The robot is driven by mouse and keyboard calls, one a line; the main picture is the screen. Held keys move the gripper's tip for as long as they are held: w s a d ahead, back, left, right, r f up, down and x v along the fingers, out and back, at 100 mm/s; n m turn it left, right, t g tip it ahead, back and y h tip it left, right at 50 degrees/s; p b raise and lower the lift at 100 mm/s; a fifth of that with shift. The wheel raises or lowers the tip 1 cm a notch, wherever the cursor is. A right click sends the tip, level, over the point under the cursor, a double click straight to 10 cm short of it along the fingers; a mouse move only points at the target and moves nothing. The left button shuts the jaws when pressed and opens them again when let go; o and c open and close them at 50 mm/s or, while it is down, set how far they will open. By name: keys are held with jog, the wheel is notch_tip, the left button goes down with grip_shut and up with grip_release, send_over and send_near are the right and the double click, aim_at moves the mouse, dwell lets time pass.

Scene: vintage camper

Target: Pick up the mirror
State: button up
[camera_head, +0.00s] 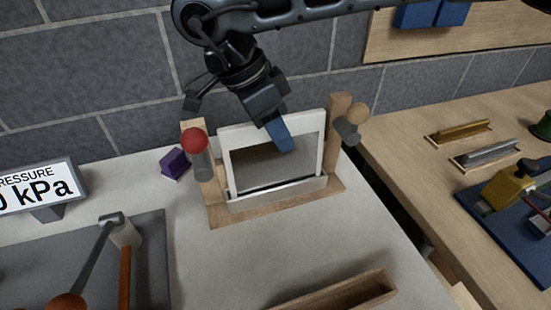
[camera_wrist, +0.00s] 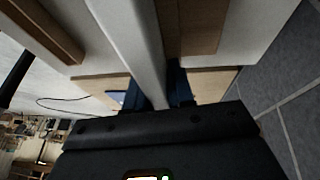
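The mirror (camera_head: 270,168) has a white frame around a grey reflective panel. It stands tilted in a wooden stand (camera_head: 270,207) with a pale ledge across its lower front. My gripper (camera_head: 280,135) reaches down over the top edge of the frame, with one blue finger in front of the panel; the other finger is hidden in the head view. In the wrist view, the white frame (camera_wrist: 140,45) runs between my two blue fingers (camera_wrist: 158,92), which sit close against both sides of it. The mirror's lower edge is hidden behind the ledge.
A purple block (camera_head: 174,163) lies left. A pressure display (camera_head: 38,190) and a hammer (camera_head: 122,240) are further left. A wooden tray (camera_head: 340,292) is in front. The grey wall is close behind.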

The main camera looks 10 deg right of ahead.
grip_shut()
dwell(0.5)
